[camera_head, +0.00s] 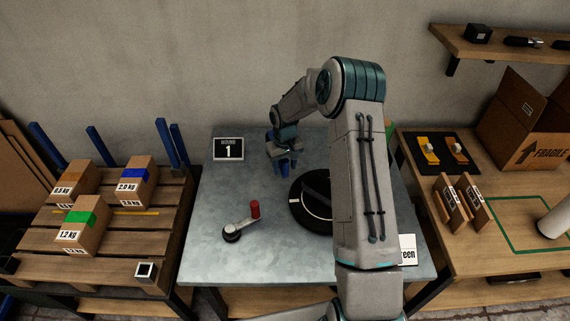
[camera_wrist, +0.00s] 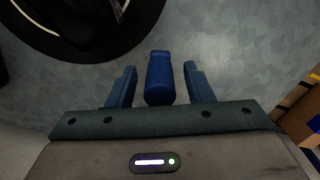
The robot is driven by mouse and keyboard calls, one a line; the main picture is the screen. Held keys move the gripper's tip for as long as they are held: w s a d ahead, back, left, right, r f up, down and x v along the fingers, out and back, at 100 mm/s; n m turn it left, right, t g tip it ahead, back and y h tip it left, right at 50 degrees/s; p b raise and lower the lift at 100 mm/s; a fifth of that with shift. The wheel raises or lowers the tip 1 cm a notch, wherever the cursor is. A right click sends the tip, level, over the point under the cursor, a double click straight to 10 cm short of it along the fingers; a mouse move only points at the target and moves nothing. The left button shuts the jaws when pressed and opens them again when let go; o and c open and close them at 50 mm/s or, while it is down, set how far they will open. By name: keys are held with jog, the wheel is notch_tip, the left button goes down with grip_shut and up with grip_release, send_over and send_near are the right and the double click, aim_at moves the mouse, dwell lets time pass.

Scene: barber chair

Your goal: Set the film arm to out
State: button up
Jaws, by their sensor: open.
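A short grey arm with a red upright knob (camera_head: 255,209) lies on the grey metal table; it looks like the film arm. Its dark round pivot (camera_head: 231,234) is at its lower left end, and the arm points up and right toward the black turntable (camera_head: 300,205). The knob stands apart from the turntable. My gripper (camera_head: 283,167) is over the table behind the turntable, away from the red knob. In the wrist view my gripper (camera_wrist: 158,84) is open, with a blue cylindrical thing (camera_wrist: 159,78) between its fingers, apparently touching neither. The red knob is out of the wrist view.
A black sign reading 1 (camera_head: 228,149) stands at the table's back left. A pallet (camera_head: 35,244) with several boxes is at the left. A wooden bench (camera_head: 500,265) with a cardboard box (camera_head: 540,130) is at the right. My arm hides the turntable's right part. The front left tabletop is clear.

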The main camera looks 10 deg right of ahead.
grip_shut()
jog(key=w+a+m+b, duration=0.3)
jog(key=a+m+b, duration=0.3)
jog(key=a, duration=0.7)
jog(key=shift+w+a+m, duration=0.2)
jog(key=shift+w+m, duration=0.15)
jog(key=shift+m, duration=0.35)
jog(key=shift+r, duration=0.15)
jog(key=shift+c, duration=1.6)
grip_release()
jog(key=shift+a, duration=0.1)
jog(key=o, duration=0.3)
jog(key=shift+a, duration=0.1)
jog(key=shift+d, duration=0.2)
